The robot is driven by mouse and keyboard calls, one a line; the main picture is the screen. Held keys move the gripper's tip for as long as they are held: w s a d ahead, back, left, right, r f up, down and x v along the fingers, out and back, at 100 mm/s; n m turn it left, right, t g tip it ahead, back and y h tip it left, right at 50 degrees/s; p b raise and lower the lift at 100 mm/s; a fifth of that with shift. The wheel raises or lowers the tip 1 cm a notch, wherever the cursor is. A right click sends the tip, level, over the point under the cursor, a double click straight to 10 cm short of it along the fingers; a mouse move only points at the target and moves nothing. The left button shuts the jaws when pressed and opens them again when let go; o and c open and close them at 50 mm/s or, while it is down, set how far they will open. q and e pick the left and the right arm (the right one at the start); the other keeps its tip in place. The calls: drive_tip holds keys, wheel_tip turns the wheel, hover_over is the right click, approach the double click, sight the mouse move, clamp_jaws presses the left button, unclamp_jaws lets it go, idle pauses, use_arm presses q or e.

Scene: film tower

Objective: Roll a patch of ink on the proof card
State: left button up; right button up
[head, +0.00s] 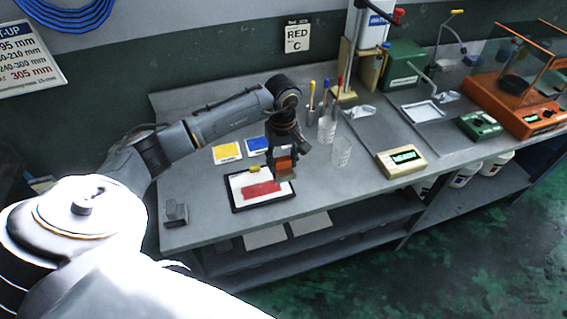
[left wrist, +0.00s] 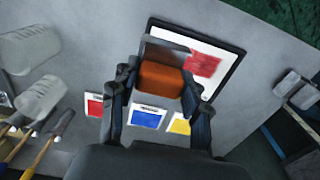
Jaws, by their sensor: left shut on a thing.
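My left gripper (head: 285,142) is shut on an orange block-like tool with a grey lower part (head: 284,166), which looks like the ink roller. The tool also shows between the fingers in the left wrist view (left wrist: 160,80). It is over the back right part of a white panel with a black border (head: 238,191); I cannot tell whether it touches. The panel carries a red patch (head: 262,189) and also shows in the left wrist view (left wrist: 228,87). I cannot tell whether this panel is the proof card. My right gripper is not in view.
Behind the panel lie a yellow card (head: 227,153), a blue card (head: 257,144) and a red card (left wrist: 95,105). Clear beakers (head: 340,152) and upright tools stand to the right. A grey stand (head: 175,213) sits at the bench's front left. A beige meter (head: 401,161) is farther right.

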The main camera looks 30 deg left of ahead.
use_arm(q)
drive_tip(key=shift+r+p, duration=0.4)
drive_tip(key=shift+r, duration=0.75)
